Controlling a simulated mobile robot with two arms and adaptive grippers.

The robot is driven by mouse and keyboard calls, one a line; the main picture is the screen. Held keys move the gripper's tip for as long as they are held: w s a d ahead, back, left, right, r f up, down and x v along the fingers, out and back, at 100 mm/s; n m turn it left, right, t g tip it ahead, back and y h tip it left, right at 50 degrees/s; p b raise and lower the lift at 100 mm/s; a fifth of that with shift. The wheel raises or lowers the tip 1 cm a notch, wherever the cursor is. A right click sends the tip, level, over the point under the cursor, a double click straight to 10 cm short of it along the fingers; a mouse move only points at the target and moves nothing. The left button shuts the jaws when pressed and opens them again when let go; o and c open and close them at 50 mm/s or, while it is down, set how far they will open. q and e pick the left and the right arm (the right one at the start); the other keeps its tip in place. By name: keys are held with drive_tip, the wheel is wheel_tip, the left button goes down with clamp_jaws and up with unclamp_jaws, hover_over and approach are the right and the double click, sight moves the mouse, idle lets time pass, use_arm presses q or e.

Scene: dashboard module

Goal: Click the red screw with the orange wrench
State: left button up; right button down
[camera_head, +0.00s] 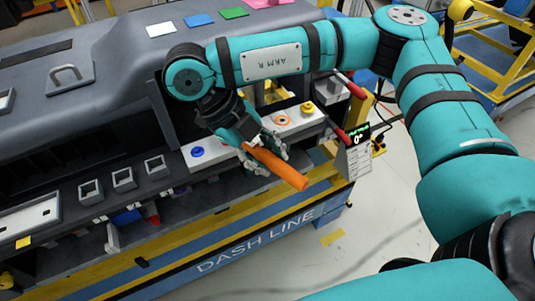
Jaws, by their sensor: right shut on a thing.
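My right gripper (267,157) is shut on the orange wrench (286,173), above the front edge of the dashboard module. The wrench slants down to the right, with its free end out past the panel edge. A white panel (221,143) below carries a blue screw (197,151) to the left of the gripper. An orange one (282,120) and a yellow one (307,108) sit behind and to the right. I cannot make out a red screw; my gripper and forearm cover part of the panel. My left gripper is out of view.
The grey dashboard (90,85) fills the left side, with several square sockets along its front. Red-handled tools (338,130) and a small display (357,138) stand at the right end. A yellow frame (490,45) is at the back right. Floor in front is mostly clear.

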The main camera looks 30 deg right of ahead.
drive_tip(key=shift+s+a+m, duration=0.2)
drive_tip(key=shift+a+m, duration=0.25)
drive_tip(key=shift+m, duration=0.05)
idle(1.1)
drive_tip(key=shift+w+d+n, duration=0.15)
drive_tip(key=shift+d+n, duration=0.25)
drive_tip(key=shift+d, duration=0.05)
drive_tip(key=shift+r, duration=0.1)
drive_tip(key=shift+r+p, duration=2.2)
drive_tip(key=shift+r, duration=0.7)
